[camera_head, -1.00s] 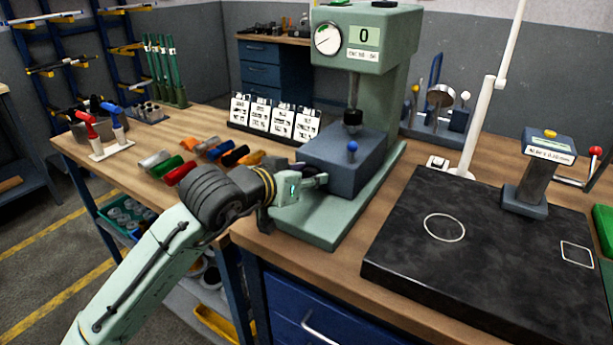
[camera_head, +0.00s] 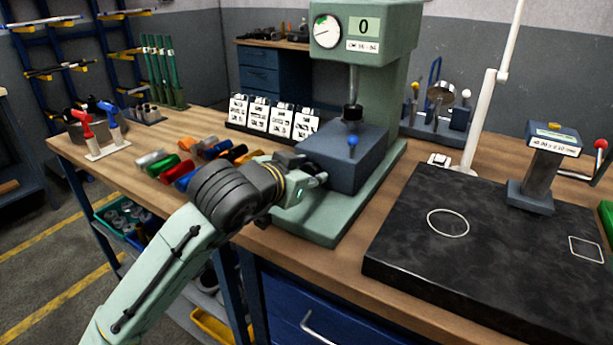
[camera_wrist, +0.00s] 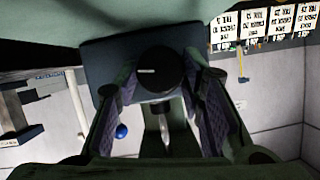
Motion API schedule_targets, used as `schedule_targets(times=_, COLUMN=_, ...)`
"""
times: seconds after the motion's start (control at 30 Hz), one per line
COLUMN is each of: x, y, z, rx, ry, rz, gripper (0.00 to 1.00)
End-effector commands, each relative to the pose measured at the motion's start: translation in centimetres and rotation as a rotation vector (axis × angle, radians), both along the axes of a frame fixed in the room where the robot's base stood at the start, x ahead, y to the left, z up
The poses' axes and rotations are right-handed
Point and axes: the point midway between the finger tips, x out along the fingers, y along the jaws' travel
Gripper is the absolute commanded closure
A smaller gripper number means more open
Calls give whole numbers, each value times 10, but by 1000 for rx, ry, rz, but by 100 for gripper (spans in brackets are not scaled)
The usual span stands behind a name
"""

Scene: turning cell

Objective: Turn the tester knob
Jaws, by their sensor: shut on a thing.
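The tester is a green press-like machine (camera_head: 385,100) with a round dial and a display reading 0. Its blue-grey block (camera_head: 345,163) sits on the green base and carries a small blue ball lever (camera_head: 352,142) in front. In the wrist view the black round knob (camera_wrist: 163,72) with a white pointer mark stands on the block's face. My gripper (camera_wrist: 163,82) has one finger on each side of the knob and is shut on it. In the head view my gripper (camera_head: 316,176) is against the block's left side, and the knob is hidden there.
Coloured cylinders (camera_head: 190,160) lie on the bench left of my wrist. White cards (camera_head: 270,116) stand behind. A black stone plate (camera_head: 490,240) with a gauge stand (camera_head: 537,170) is at the right. The wooden bench's front edge runs under my arm.

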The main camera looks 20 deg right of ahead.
Motion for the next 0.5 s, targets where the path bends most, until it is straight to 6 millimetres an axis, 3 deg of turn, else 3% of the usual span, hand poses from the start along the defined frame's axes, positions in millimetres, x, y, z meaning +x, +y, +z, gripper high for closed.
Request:
schedule_targets(times=0.07, x=0, y=0, z=0, rx=0, ry=1, rz=1, gripper=92)
schedule_targets(times=0.1, x=0, y=0, z=0, rx=0, ry=2, rz=2, gripper=64)
schedule_targets(times=0.37, x=0, y=0, z=0, rx=0, ry=2, rz=1, gripper=46)
schedule_targets(times=0.5, x=0, y=0, z=0, rx=-1, ry=3, rz=1, gripper=45)
